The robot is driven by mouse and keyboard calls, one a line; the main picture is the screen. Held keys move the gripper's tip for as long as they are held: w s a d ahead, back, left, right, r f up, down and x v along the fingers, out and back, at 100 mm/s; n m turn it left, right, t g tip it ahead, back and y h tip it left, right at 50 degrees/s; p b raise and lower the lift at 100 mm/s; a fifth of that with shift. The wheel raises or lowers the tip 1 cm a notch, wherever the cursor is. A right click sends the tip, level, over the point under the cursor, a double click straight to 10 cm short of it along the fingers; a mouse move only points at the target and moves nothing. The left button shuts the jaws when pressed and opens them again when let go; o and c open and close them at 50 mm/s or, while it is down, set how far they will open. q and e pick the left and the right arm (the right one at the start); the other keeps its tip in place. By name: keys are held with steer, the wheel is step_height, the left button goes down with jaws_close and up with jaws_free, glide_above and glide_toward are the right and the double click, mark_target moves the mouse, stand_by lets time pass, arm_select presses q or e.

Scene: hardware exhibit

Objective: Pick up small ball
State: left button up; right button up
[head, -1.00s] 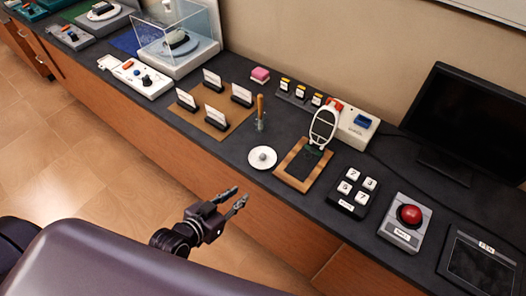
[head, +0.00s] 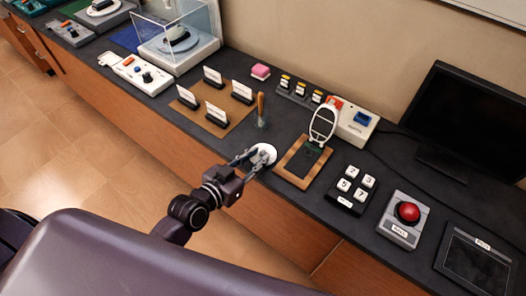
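The small ball (head: 263,154) is grey and sits on a white round dish (head: 271,147) near the front edge of the dark counter. My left gripper (head: 256,158) reaches over the counter edge to the dish. Its two fingers are spread apart, one on each side near the ball, and they hide part of the dish. I cannot tell whether the fingers touch the ball. My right gripper is not in view.
Card holders on a brown board (head: 190,105) are to the left. A keypad (head: 351,190) is farther right.

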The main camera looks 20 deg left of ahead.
arm_select(q)
steer(key=shift+w+d+f, duration=0.15)
steer(key=shift+w, duration=0.25)
jaws_close()
